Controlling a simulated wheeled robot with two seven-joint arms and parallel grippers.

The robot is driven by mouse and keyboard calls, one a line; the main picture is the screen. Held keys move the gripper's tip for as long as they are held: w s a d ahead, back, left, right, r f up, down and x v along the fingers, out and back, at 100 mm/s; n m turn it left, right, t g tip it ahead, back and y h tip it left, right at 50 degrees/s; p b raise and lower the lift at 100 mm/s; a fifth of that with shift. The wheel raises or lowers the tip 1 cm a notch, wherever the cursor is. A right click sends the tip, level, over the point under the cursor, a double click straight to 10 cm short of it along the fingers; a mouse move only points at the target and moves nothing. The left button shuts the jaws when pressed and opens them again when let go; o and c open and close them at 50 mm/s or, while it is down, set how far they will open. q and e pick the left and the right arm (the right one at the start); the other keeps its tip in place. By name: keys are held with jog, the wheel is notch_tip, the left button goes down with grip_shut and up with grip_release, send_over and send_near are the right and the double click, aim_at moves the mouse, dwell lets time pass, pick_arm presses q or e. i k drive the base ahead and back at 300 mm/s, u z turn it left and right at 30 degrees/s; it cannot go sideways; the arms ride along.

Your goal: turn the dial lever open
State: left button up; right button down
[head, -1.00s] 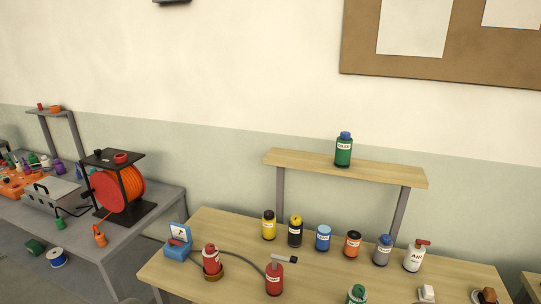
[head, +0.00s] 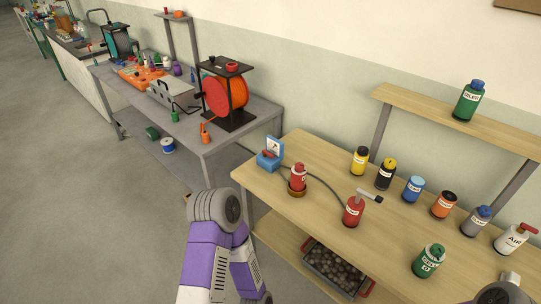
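I cannot tell for sure which thing is the dial lever. A small blue box (head: 268,160) with a raised white-faced panel and a red part stands at the wooden table's left end. A red bottle (head: 353,213) near the middle has a light bar on top ending in a black tip (head: 377,199). A dark hose runs from near the blue box toward this bottle. A purple and grey link of my arm rises in front of the table's left side. Neither gripper shows; another grey part, probably mine, is at the bottom right edge.
The wooden table (head: 310,150) also holds a red bottle (head: 298,178) in a brown ring, a green bottle (head: 428,262) and several others. A raised shelf (head: 425,108) carries a green bottle (head: 468,101). A crate (head: 366,287) sits below. A grey bench (head: 192,130) with an orange reel (head: 226,93) stands left.

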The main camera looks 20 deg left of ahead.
aim_at(265, 153)
jog(key=k, duration=0.4)
jog(key=u, duration=0.55)
jog(key=i, duration=1.1)
jog(key=u, duration=0.95)
